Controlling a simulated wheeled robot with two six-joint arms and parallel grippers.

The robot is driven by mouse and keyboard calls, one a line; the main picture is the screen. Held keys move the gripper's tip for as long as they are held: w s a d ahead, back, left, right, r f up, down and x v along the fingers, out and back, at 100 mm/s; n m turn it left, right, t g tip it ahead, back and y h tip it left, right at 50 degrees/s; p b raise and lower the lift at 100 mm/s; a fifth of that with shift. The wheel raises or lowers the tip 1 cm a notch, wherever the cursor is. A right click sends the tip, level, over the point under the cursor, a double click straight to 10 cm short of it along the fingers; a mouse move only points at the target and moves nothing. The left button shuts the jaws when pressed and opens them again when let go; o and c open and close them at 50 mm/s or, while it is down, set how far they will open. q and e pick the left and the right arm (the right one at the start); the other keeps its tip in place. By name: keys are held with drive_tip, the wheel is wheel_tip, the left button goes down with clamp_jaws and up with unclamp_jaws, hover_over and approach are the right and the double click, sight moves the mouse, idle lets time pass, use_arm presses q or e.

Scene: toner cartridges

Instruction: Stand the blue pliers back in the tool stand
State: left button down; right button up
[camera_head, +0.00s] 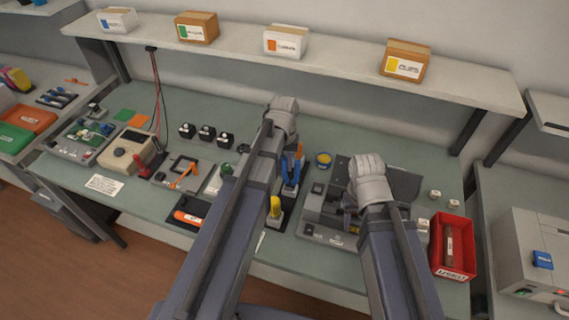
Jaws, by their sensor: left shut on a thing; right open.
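The blue pliers (290,172) show just right of my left arm, with their blue handles up. They appear upright at the tool stand (283,204), but I cannot tell whether they rest in it or are held above it. Part of the stand is hidden by my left arm. A yellow-handled tool (275,206) is beside the arm, and an orange piece (299,151) shows by the pliers. My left gripper is hidden behind its own arm, left of the pliers. My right gripper is hidden behind its arm, over the grey machine.
A grey machine (325,215) stands right of the stand. A red bin (454,247) is further right. A multimeter (125,150), a black tray with an orange-handled tool (187,217) and small dark blocks (206,133) lie left. A shelf with boxes (285,42) runs behind.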

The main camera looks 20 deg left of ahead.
use_arm(q)
drive_tip(key=shift+f, duration=0.25)
drive_tip(key=c, duration=0.7)
unclamp_jaws()
wheel_tip(320, 180, up, 8)
drive_tip(key=p, duration=0.7)
drive_tip(key=shift+p, duration=0.3)
drive_tip(key=shift+f, duration=0.1)
drive_tip(key=shift+s, duration=0.1)
